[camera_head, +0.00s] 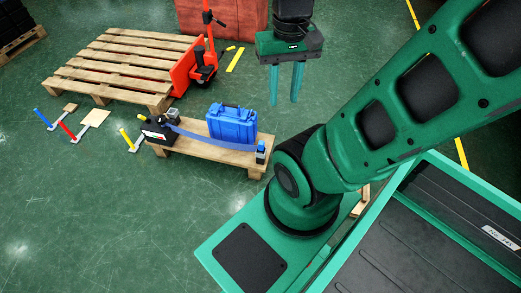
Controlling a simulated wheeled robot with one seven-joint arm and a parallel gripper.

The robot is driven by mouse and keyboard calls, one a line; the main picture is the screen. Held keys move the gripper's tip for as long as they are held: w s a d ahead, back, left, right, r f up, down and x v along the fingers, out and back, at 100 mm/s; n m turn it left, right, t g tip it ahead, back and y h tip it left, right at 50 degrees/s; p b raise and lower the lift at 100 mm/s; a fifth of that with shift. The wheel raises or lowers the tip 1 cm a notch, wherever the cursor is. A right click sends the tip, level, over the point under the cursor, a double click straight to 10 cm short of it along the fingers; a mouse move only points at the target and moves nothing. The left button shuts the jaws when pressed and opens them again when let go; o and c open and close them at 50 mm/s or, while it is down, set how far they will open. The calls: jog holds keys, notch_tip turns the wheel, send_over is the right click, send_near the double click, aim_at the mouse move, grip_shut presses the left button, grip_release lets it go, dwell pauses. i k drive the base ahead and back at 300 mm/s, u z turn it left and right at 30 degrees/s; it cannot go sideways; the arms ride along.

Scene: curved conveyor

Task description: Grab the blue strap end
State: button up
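A blue strap (205,139) runs along the front of a low wooden table (212,152), in front of a blue case (232,123). It stretches from a dark device (158,129) at the table's left to a small blue and black piece (261,147) at the right edge. That piece appears to be the strap end, but it is too small to tell exactly. My gripper (285,102) points down in the air, above and right of the case in the picture. Its two green fingers are apart with nothing between them.
A wooden pallet (125,62) and an orange pallet jack (190,70) stand behind the table. Small stands with blue, red and yellow handles (126,138) are on the floor to the left. The green floor at front left is clear.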

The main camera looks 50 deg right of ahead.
aim_at(262, 148)
jog(key=z, duration=2.65)
jog(key=k, duration=1)
jog(key=u, duration=1.25)
jog(key=i, duration=1)
